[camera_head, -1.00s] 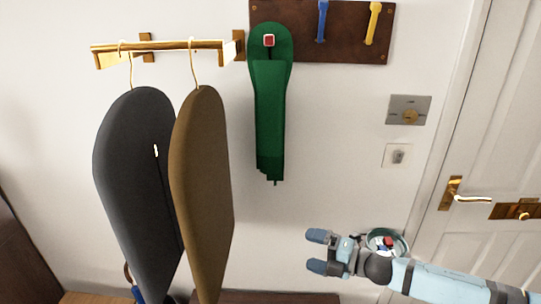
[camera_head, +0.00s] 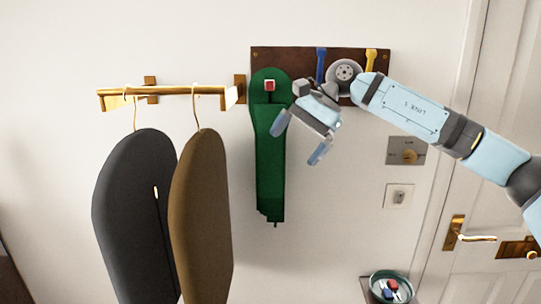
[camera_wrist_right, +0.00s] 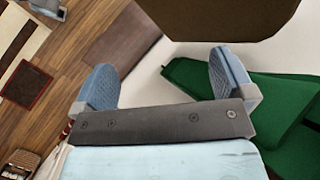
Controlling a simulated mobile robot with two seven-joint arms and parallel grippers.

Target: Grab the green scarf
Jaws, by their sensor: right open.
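The green scarf (camera_head: 270,165) hangs from a red-tipped peg on a dark wooden wall board, left of my right gripper in the head view. My right gripper (camera_head: 299,140) is open and empty, beside the scarf's right edge at its upper half. In the right wrist view the scarf (camera_wrist_right: 288,105) fills the right side, next to one fingertip of the open gripper (camera_wrist_right: 165,82). Nothing lies between the fingers.
A dark grey garment (camera_head: 135,205) and a brown garment (camera_head: 203,215) hang from a brass rail (camera_head: 165,91) left of the scarf. Blue and yellow hooks (camera_head: 371,60) are on the board. A small bowl (camera_head: 391,287) stands lower right, near the door (camera_head: 500,190).

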